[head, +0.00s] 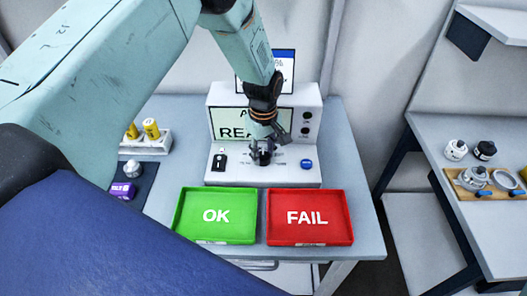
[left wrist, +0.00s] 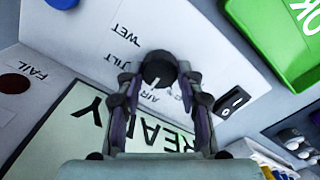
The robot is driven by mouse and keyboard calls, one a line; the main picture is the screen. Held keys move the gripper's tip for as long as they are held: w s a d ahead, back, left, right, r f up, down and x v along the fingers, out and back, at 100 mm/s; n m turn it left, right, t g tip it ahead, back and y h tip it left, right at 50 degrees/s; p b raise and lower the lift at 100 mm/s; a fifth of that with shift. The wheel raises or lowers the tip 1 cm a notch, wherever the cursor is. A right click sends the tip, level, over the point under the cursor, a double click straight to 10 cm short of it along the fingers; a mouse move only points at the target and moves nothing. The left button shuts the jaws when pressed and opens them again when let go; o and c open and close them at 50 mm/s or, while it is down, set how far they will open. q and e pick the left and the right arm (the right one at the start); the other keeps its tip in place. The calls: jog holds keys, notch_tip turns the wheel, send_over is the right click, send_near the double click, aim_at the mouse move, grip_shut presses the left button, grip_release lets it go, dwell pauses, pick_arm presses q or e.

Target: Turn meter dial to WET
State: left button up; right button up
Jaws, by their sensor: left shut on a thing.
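The meter (head: 225,177) is a white console with a screen reading READY, partly hidden by my left arm. Its dial is a round black knob (left wrist: 160,66) with a white pointer mark, on the sloped front panel. Labels WET, TILT and AIR stand around it in the left wrist view; the mark appears to point toward AIR. My left gripper (head: 262,152) is shut on the dial, with one finger on each side in the left wrist view (left wrist: 157,76). My right gripper is not in view.
A green OK tray (head: 215,240) and a red FAIL tray (head: 310,241) lie in front of the meter. A black switch (head: 219,162) and a blue button (head: 306,164) flank the dial. A white rack (head: 150,146) with yellow-capped items stands left. A side table (head: 465,128) is at right.

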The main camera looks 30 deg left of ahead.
aim_at(263, 156)
pick_arm(q)
jog(key=shift+s+f, duration=0.1)
dwell(0.7)
jog(key=o, duration=1.2)
jog(key=shift+a, duration=0.1)
notch_tip(263, 156, up, 12)
